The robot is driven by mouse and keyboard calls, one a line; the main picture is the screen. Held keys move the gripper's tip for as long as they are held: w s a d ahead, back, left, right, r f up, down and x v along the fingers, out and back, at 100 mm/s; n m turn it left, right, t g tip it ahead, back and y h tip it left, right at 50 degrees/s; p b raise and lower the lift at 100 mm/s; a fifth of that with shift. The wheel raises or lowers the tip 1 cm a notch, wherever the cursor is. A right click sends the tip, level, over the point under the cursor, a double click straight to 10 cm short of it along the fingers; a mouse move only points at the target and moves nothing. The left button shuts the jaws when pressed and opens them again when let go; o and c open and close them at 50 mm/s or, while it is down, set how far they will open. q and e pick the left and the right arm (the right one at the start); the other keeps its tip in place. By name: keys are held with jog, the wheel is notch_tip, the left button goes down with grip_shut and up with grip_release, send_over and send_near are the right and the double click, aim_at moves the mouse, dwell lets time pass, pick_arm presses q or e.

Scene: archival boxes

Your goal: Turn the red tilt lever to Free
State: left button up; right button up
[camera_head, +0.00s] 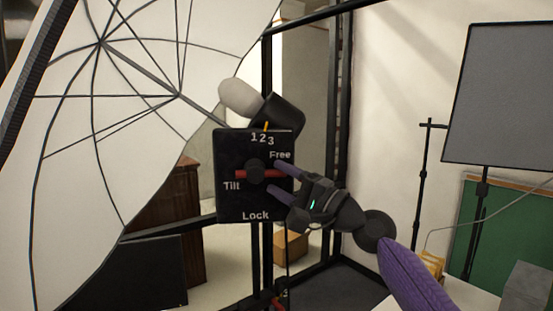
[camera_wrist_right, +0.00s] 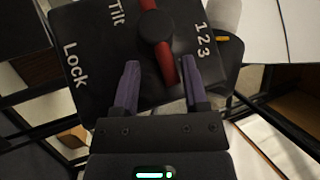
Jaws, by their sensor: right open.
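The red tilt lever (camera_head: 243,174) lies level across a black control panel (camera_head: 230,205), with a black knob at its middle. White "Free" stands at the panel's upper right, "Lock" at the bottom, "Tilt" at the left. My right gripper (camera_head: 274,178) is open, with its purple fingers above and below the lever's right end. In the right wrist view, the red lever (camera_wrist_right: 165,62) runs between the spread fingers (camera_wrist_right: 160,72), nearer the right one. Contact cannot be told. My left gripper is not in view.
A large white umbrella (camera_head: 70,150) fills the left. A grey lamp bulb (camera_head: 240,97) sits above the panel. Black stand poles (camera_head: 340,110) rise behind it. A softbox (camera_head: 500,90) and green board (camera_head: 510,220) stand at the right.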

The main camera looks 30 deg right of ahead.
jog(key=shift+w+a+r, duration=0.2)
jog(key=shift+w+a, duration=0.1)
jog(key=shift+w, duration=0.35)
grip_shut()
jog(key=r+n+g+p, duration=0.1)
jog(key=g+p, duration=0.1)
jog(key=p, duration=0.1)
jog(key=shift+s+d+r+n, duration=0.1)
jog(key=shift+r+n, duration=0.1)
jog(key=shift+n, duration=0.2)
jog(key=shift+p, duration=0.35)
jog(key=shift+f+n+g, duration=0.3)
grip_release()
